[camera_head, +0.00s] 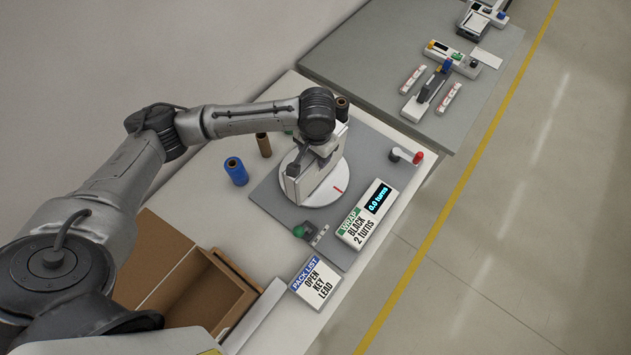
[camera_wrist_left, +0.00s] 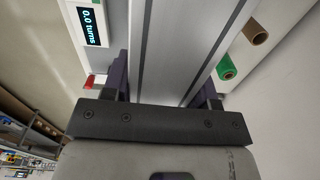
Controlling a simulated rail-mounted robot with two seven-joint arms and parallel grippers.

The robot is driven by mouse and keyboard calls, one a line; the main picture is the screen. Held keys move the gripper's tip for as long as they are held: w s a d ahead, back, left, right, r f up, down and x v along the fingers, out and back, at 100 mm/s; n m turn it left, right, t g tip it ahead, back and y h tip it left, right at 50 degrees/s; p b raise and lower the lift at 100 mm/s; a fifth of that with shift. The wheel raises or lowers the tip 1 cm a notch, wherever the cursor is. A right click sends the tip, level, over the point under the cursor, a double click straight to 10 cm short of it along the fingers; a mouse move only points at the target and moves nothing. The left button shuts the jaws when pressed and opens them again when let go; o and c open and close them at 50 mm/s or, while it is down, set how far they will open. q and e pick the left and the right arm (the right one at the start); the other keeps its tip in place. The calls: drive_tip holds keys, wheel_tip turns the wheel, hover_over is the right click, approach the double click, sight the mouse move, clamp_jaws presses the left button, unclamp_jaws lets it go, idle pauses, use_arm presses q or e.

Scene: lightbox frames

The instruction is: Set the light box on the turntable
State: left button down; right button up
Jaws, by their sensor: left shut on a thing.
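The light box (camera_head: 322,186) is a white upright slab, partly covered by my left gripper (camera_head: 318,160) in the head view. My left gripper is shut on it from above. The turntable (camera_head: 337,191) is a round white disc on a grey board, with a red mark near its edge. The box stands over the disc; I cannot tell whether its bottom touches. In the left wrist view the box (camera_wrist_left: 185,40) runs between the two dark fingers of the left gripper (camera_wrist_left: 165,90). My right gripper is not in view.
A blue roll (camera_head: 236,171), brown roll (camera_head: 264,145) and black roll (camera_head: 342,106) stand around the turntable. A wrap sign (camera_head: 362,226) reads black, 2 turns; its display (camera_head: 379,198) reads 0.0 turns. A red-handled lever (camera_head: 405,155), pack list (camera_head: 316,283) and open carton (camera_head: 205,295) are nearby.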

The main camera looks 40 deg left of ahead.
use_arm(q)
drive_tip(key=w+a+f+b, duration=0.5)
drive_tip(key=w+a, duration=0.1)
wheel_tip(320, 180, down, 10)
drive_tip(key=shift+w+r, duration=0.25)
idle(0.4)
drive_tip(key=shift+c, duration=2)
unclamp_jaws()
drive_tip(key=shift+f, duration=0.2)
drive_tip(key=shift+a, duration=0.1)
